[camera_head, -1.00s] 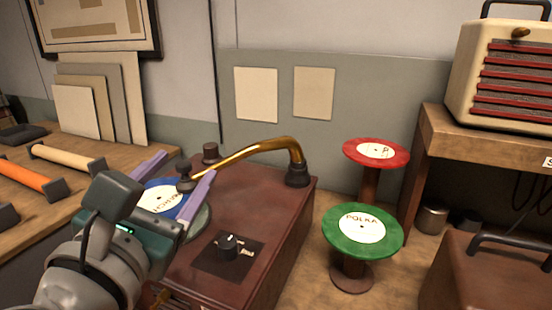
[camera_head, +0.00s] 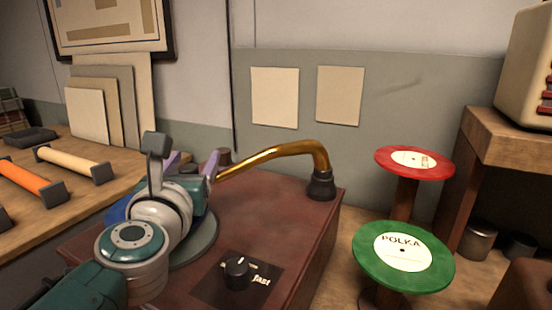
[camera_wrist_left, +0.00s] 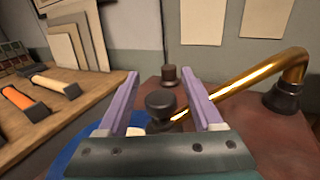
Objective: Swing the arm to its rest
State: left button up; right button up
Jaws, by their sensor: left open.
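A brass tone arm (camera_head: 272,156) curves from its dark pivot (camera_head: 320,184) on the brown record player (camera_head: 280,215). In the left wrist view its dark round head knob (camera_wrist_left: 160,104) is between my gripper's two lilac fingers, with gaps on both sides. My left gripper (camera_head: 192,163) is open and hides the knob in the head view. A short dark-brown post (camera_wrist_left: 169,75), perhaps the rest, stands just behind the knob; its top also shows in the head view (camera_head: 224,157). A blue record (camera_head: 117,211) lies under the gripper, mostly hidden. My right gripper is out of view.
A control knob (camera_head: 237,272) is at the player's front. Green (camera_head: 430,262) and red (camera_head: 438,166) records sit on stands to the right. Orange (camera_head: 33,177) and cream (camera_head: 75,162) rollers lie on the left bench. The space above the player's right half is clear.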

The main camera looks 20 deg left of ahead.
pick_arm(q)
jog(key=shift+w, duration=0.1)
grip_shut()
dwell(0.5)
dwell(0.9)
